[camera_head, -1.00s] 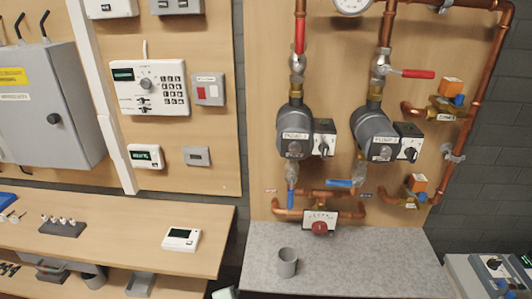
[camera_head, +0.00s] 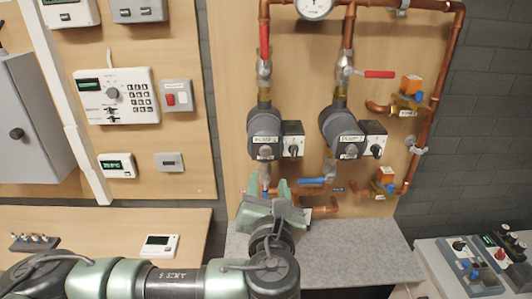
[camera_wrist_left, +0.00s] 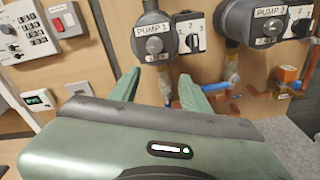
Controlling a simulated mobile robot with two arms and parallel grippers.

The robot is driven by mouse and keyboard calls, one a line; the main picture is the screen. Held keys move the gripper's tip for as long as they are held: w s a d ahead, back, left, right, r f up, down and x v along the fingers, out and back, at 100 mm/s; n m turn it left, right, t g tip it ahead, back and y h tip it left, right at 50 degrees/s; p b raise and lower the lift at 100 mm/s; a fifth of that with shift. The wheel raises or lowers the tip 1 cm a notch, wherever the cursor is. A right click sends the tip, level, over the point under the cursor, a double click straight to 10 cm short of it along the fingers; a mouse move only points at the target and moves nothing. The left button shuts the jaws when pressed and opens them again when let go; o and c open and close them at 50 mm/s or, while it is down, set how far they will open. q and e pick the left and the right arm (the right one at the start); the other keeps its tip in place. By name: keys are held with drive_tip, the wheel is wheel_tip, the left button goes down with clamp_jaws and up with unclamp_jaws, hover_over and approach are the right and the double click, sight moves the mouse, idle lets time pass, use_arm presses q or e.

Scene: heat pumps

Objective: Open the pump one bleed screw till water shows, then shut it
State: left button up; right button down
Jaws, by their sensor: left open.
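Pump one (camera_head: 264,124) is a dark grey pump labelled PUMP 1, on the left copper pipe of the wall board. Its round grey bleed screw (camera_head: 265,152) sits in the middle of its face, below the label. The left wrist view also shows the screw (camera_wrist_left: 154,46). My left gripper (camera_head: 267,186) is open and empty, just below the pump in the head view, fingers pointing at the board. In the left wrist view its fingertips (camera_wrist_left: 159,76) lie either side of a line below the screw, apart from it. No water is visible. My right gripper is not in view.
Pump two (camera_head: 342,128) hangs to the right, with a red-handled valve (camera_head: 378,74) above it. A blue valve handle (camera_head: 312,181) is close right of my left gripper. My left arm covers part of the grey shelf (camera_head: 350,255); its right part is clear.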

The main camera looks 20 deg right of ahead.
sight(266, 153)
use_arm(q)
drive_tip(key=w+r+m+p, duration=0.1)
drive_tip(key=w, duration=0.1)
drive_tip(key=w+d+m+p, duration=0.1)
drive_tip(key=w+r+m+t+p, duration=0.1)
drive_tip(key=w, duration=0.1)
drive_tip(key=shift+w+d+r, duration=0.15)
drive_tip(key=shift+w+r, duration=0.2)
drive_tip(key=shift+w+d+f+p, duration=0.2)
drive_tip(key=shift+w+p, duration=0.1)
drive_tip(key=shift+w, duration=0.25)
clamp_jaws()
